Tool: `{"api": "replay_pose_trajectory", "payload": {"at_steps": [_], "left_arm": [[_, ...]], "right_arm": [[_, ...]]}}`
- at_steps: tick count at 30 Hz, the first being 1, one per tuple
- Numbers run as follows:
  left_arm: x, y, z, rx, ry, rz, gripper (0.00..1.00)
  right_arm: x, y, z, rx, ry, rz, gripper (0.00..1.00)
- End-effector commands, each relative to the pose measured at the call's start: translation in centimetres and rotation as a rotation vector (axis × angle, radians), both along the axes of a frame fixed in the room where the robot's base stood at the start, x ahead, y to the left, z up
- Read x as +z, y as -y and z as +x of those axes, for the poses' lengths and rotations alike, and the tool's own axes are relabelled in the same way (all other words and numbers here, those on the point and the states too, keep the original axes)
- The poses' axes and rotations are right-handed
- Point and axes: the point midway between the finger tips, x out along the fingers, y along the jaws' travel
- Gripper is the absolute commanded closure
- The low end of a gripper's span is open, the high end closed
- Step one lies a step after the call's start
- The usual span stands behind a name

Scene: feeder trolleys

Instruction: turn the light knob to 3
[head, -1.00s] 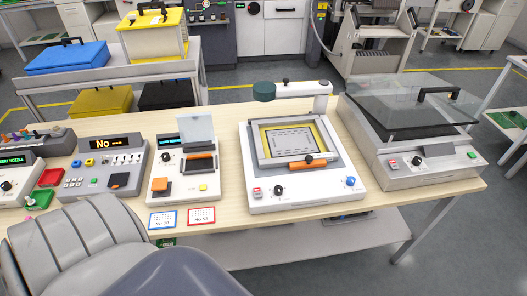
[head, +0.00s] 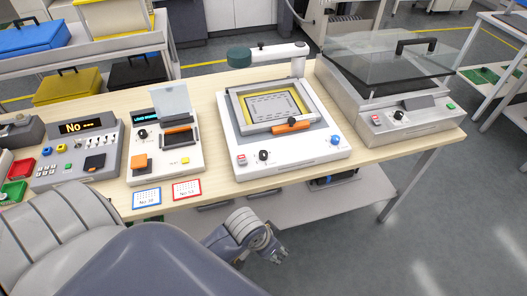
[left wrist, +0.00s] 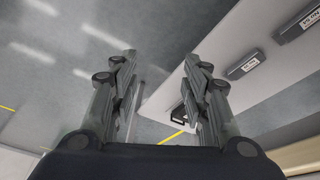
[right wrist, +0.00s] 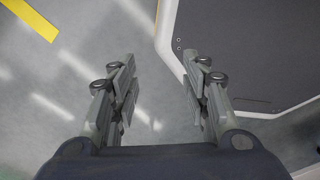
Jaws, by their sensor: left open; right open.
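A white station with a lamp arm (head: 268,52) and a yellow-edged frame stands on the wooden table in the head view. I cannot read the marks or tell which knob is for the light. My left gripper (head: 277,256) is below the table's front edge, apart from the knobs. It is open and empty in the left wrist view (left wrist: 160,65). My right gripper (right wrist: 160,75) is open and empty over the floor, seen only in the right wrist view.
A glass-lidded machine (head: 420,125) with its own black knob stands to the right. A smaller unit with a blue display (head: 165,165) and a grey "No" console (head: 75,160) stand left. Two cards (head: 187,189) lie at the table's front edge. A lower shelf (head: 350,195) runs beneath.

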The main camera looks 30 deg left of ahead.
Motion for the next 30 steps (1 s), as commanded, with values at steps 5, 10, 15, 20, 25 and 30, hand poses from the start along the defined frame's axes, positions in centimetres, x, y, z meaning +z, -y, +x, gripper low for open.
{"api": "replay_pose_trajectory", "payload": {"at_steps": [5, 10, 15, 20, 25, 30], "left_arm": [[2.0, 1.8, 3.9, -0.059, 0.001, -0.042, 0.57], [4.1, 2.3, 7.8, -0.106, -0.025, -0.056, 0.57], [7.1, 0.6, 11.8, -0.113, -0.087, -0.024, 0.57], [10.9, -3.2, 15.0, -0.055, -0.155, 0.03, 0.57], [15.9, -8.2, 17.5, 0.064, -0.221, 0.079, 0.57], [20.8, -12.7, 18.5, 0.198, -0.272, 0.094, 0.57]], "right_arm": [[-0.2, -0.7, 0.0, 0.001, 0.0, 0.008, 0.57], [-0.2, -0.7, 0.9, 0.001, 0.015, 0.008, 0.57], [-0.3, -0.3, 1.3, 0.0, 0.021, 0.006, 0.57], [-0.5, 0.2, 1.3, -0.001, 0.021, -0.001, 0.57], [-0.6, 0.4, 1.3, -0.001, 0.02, -0.004, 0.57], [-0.7, 0.4, 1.2, -0.001, 0.018, -0.004, 0.57]]}}
